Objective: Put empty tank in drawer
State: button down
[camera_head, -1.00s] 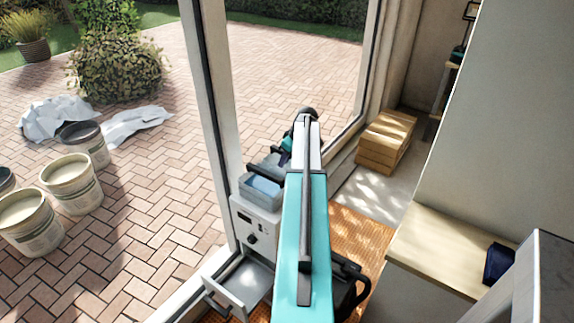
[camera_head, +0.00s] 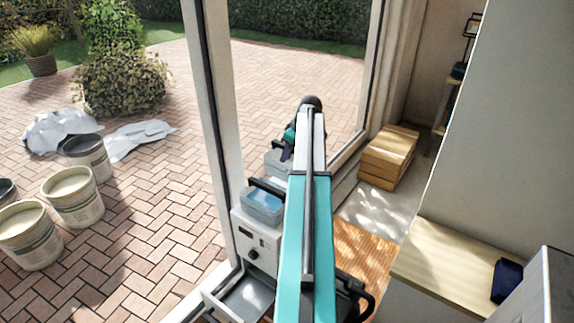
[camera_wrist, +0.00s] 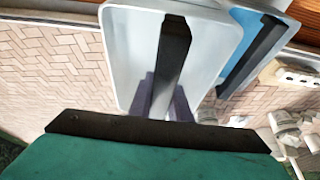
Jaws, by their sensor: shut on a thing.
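The empty tank (camera_head: 277,163), a pale grey open box, hangs from my gripper (camera_head: 288,151) just behind the machine in the head view. In the wrist view the empty tank (camera_wrist: 192,60) fills the upper middle. The purple-grey fingers of my gripper (camera_wrist: 166,97) are shut on its dark handle bar (camera_wrist: 172,50). A second tank (camera_head: 262,217) with blue water and a dark handle sits on top of the white machine (camera_head: 243,232); its blue inside also shows in the wrist view (camera_wrist: 240,75). The drawer (camera_head: 247,297) low on the machine is pulled out, with its visible floor bare.
A tall window frame (camera_head: 219,130) stands close to the machine's left. Several buckets (camera_head: 72,197) stand on the paving outside. Wooden boxes (camera_head: 389,157) and a wooden counter (camera_head: 450,262) lie to the right. My arm hides part of the machine and floor.

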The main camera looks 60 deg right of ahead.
jog(key=shift+r, duration=0.75)
jog(key=shift+a, duration=0.1)
